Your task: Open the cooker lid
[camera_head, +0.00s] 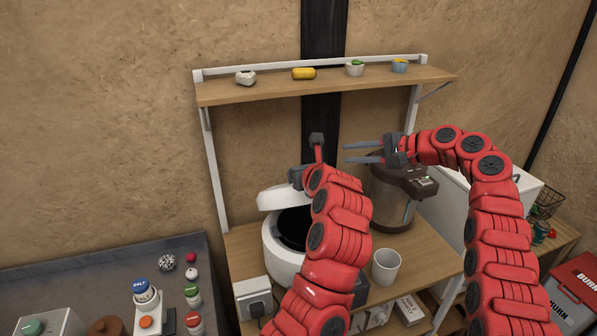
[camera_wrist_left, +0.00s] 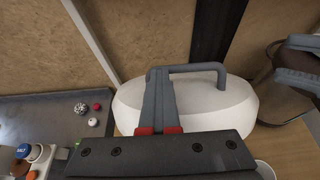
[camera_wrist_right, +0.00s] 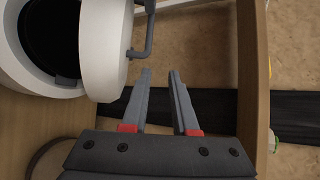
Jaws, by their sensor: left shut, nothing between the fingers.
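The white cooker (camera_head: 281,262) stands on the wooden shelf unit with its dark inside showing. Its white lid (camera_head: 272,199) is raised and tilted up at the hinge; it also shows in the left wrist view (camera_wrist_left: 210,103) and the right wrist view (camera_wrist_right: 104,45). The grey lid handle (camera_wrist_left: 195,68) is on the lid's outer face. My left gripper (camera_wrist_left: 158,72) is shut and empty at the handle's left end; whether it touches is unclear. In the head view my own arm partly hides it. My right gripper (camera_head: 348,153) is open and empty, right of the lid.
A brown and grey container (camera_head: 392,200) stands right of the cooker, with a white cup (camera_head: 385,267) in front. An upper shelf (camera_head: 330,86) with small items hangs above. A grey counter (camera_head: 110,265) with jars lies at the left.

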